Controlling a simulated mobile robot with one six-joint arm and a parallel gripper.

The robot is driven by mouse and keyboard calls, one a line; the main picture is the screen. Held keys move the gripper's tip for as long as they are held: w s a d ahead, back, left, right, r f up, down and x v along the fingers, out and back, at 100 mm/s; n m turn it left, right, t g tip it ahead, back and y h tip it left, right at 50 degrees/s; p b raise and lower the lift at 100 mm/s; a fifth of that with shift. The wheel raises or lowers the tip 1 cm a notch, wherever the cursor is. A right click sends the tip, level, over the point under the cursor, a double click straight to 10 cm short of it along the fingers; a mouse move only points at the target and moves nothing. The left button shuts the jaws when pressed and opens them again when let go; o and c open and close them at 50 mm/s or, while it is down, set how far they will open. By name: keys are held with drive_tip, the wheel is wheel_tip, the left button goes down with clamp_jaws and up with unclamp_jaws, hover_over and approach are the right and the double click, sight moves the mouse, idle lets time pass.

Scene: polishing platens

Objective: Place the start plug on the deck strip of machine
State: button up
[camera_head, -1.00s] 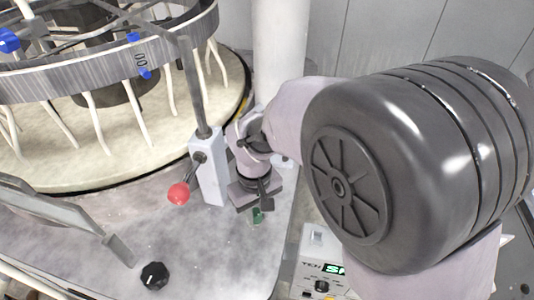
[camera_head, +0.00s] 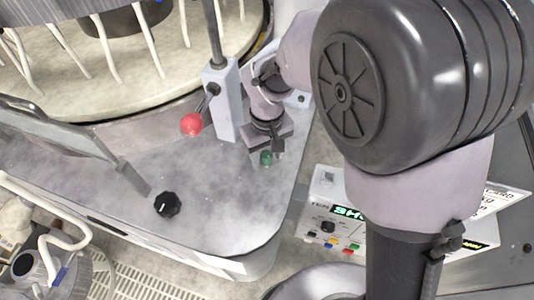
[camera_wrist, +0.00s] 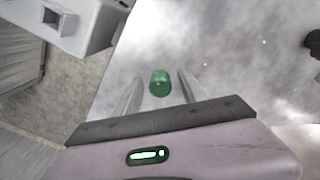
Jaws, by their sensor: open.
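The start plug, a small green cylinder (camera_head: 266,158), is on the grey speckled deck strip (camera_head: 215,185) of the machine, near its right edge. In the wrist view the plug (camera_wrist: 160,83) shows between my two fingers, with a gap on each side. My gripper (camera_wrist: 160,90) is open, its fingers reaching down on either side of the plug. In the head view my gripper (camera_head: 273,148) is small and just above and behind the plug. Whether the plug's underside rests fully on the deck is hard to tell.
A white post with a red ball lever (camera_head: 191,124) stands left of my gripper. A black knob (camera_head: 167,204) sits on the deck further front left. A white control box (camera_head: 335,205) with a green display stands to the right, below deck level. The deck between plug and knob is clear.

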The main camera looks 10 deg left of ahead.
sight(267, 155)
wheel_tip(267, 155, up, 12)
drive_tip(key=p, duration=0.4)
drive_tip(key=s+d+r+m+t+y, duration=0.1)
drive_tip(key=d+r+m, duration=0.2)
drive_tip(key=d+r, duration=0.3)
drive_tip(key=s+d+r+m+t+y, duration=0.1)
drive_tip(key=s+d+r+m+t, duration=0.4)
drive_tip(key=s+d+m, duration=0.55)
wheel_tip(267, 155, down, 10)
drive_tip(key=d+b, duration=0.2)
drive_tip(key=b, duration=0.7)
drive_tip(key=shift+s+d+r+n, duration=0.25)
drive_tip(key=shift+s+d+n, duration=0.15)
drive_tip(key=shift+s+n, duration=0.05)
